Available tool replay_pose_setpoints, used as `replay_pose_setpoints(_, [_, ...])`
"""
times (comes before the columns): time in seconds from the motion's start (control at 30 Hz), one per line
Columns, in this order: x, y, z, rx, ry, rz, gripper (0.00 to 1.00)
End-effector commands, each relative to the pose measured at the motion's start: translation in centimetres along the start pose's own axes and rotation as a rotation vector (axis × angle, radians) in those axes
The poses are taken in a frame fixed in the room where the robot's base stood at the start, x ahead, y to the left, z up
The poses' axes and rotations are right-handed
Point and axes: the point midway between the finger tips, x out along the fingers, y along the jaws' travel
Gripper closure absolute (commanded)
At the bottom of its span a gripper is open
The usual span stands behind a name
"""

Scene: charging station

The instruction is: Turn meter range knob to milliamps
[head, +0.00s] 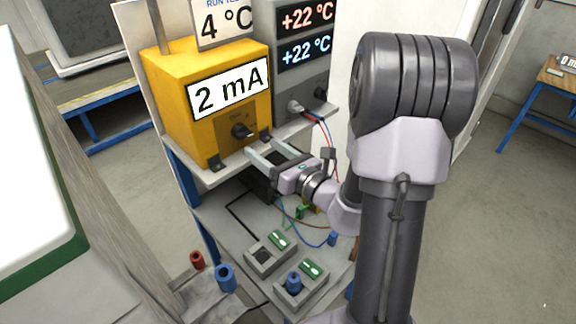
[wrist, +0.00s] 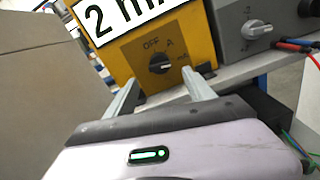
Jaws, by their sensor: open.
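The yellow meter (head: 185,120) stands on the upper shelf, and its white display reads "2 mA". Its black range knob (head: 240,131) is on a brown plate low on the front face. In the wrist view, the knob (wrist: 160,64) sits below the "OFF" and "A" labels, with a small label to its right. Its grip lies roughly sideways; its exact pointer direction is hard to tell. My gripper (head: 264,150) is open and empty, in front of and a little below the knob. In the wrist view, the fingers (wrist: 160,79) are spread apart, not touching the knob.
A grey unit (head: 300,85) with red and blue temperature readouts stands right of the meter, with a knob and red and blue wires. Black brackets flank the meter's base at the shelf edge. Below are a lower shelf with small green-marked boxes (head: 269,254) and blue and red cylinders.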

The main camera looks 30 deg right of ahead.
Motion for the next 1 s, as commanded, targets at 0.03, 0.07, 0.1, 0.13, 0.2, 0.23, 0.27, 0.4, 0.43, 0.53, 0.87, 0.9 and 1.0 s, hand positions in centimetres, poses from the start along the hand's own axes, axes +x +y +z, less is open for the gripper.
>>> replay_pose_setpoints(0.03, [-1.8,-0.2,0.0,0.002,-0.001,-0.008,0.37])
replay_pose_setpoints(0.07, [-2.8,-0.3,-0.1,0.002,-0.001,-0.009,0.37])
replay_pose_setpoints(0.1, [-3.8,-0.1,0.3,0.004,0.002,-0.004,0.37])
replay_pose_setpoints(0.13, [-3.8,0.0,0.9,0.006,0.006,0.000,0.37])
replay_pose_setpoints(0.2, [-4.2,0.0,1.2,0.003,0.010,0.006,0.37])
replay_pose_setpoints(0.23, [-4.4,0.0,1.3,0.002,0.011,0.007,0.37])
replay_pose_setpoints(0.27, [-4.7,0.0,1.3,0.003,0.011,0.007,0.37])
replay_pose_setpoints(0.4, [-5.9,0.1,1.1,0.006,0.005,0.002,0.37])
replay_pose_setpoints(0.43, [-6.1,0.2,1.1,0.007,0.003,0.000,0.37])
replay_pose_setpoints(0.53, [-7.6,-0.2,0.1,0.002,-0.001,-0.006,0.37])
replay_pose_setpoints(0.87, [-9.1,0.0,0.0,-0.001,-0.001,0.001,0.37])
replay_pose_setpoints(0.9, [-9.1,0.0,0.0,0.000,-0.001,0.000,0.37])
replay_pose_setpoints(1.0, [-9.1,0.0,0.0,0.000,0.000,0.000,0.37])
